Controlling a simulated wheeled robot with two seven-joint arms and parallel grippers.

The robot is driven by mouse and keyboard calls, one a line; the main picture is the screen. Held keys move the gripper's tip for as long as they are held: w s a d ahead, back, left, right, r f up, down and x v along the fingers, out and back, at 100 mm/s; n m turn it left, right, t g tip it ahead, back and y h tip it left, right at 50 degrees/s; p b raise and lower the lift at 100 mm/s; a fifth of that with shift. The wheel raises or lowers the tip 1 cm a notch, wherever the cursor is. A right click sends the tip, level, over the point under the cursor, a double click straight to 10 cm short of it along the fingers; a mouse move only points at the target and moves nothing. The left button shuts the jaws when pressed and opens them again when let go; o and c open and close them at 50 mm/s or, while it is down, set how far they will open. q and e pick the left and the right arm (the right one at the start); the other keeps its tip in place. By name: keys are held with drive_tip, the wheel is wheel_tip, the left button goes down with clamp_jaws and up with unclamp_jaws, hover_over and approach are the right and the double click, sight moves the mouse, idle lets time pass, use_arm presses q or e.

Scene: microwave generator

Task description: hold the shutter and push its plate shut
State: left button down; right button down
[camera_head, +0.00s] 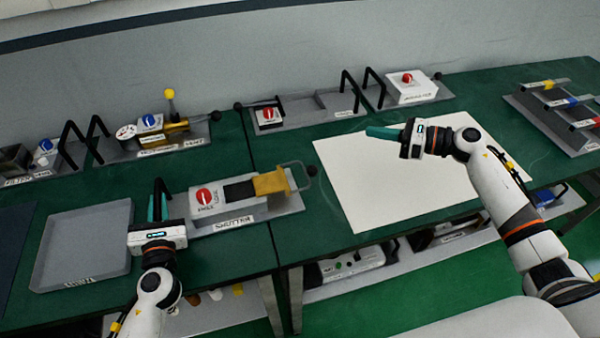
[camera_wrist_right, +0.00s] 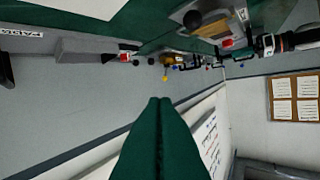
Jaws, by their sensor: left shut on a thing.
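The shutter (camera_head: 244,218) is a grey base labelled SHUTTER, with a red dial (camera_head: 204,197), a dark window and a brass plate (camera_head: 271,183). The plate lies to the right of the dark window, which shows uncovered. A wire pull with a black knob (camera_head: 311,171) stands off the plate's right end. My left gripper (camera_head: 157,205) is shut on the black handle (camera_head: 161,190) at the shutter's left end. My right gripper (camera_head: 383,132) is shut and empty above the white sheet, apart from the shutter. Its green fingers meet in the right wrist view (camera_wrist_right: 160,105).
A grey tray (camera_head: 82,245) lies left of my left gripper. A white sheet (camera_head: 400,185) covers the table's right middle. Other devices with black handles line the back, including one with a red knob (camera_head: 410,85). A rack (camera_head: 560,115) stands at the right. Green table is bare around the shutter's right end.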

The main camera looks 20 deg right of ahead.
drive_tip(key=shift+w+a+f+n+g+h, duration=0.4)
drive_tip(key=shift+a+f+n+g, duration=0.25)
drive_tip(key=shift+a+f+n, duration=0.85)
drive_tip(key=shift+w+a+f+n+g+h, duration=0.3)
drive_tip(key=shift+a+f+n+g, duration=0.5)
drive_tip(key=shift+a+f, duration=1.35)
drive_tip(key=shift+w+a+f+n+g+h, duration=0.3)
drive_tip(key=shift+w+a+f+n+g, duration=0.2)
drive_tip(key=shift+a+f+n, duration=1.05)
drive_tip(key=shift+a+f+m, duration=0.1)
drive_tip(key=shift+f+m, duration=0.15)
drive_tip(key=shift+f, duration=0.15)
drive_tip(key=shift+a, duration=0.15)
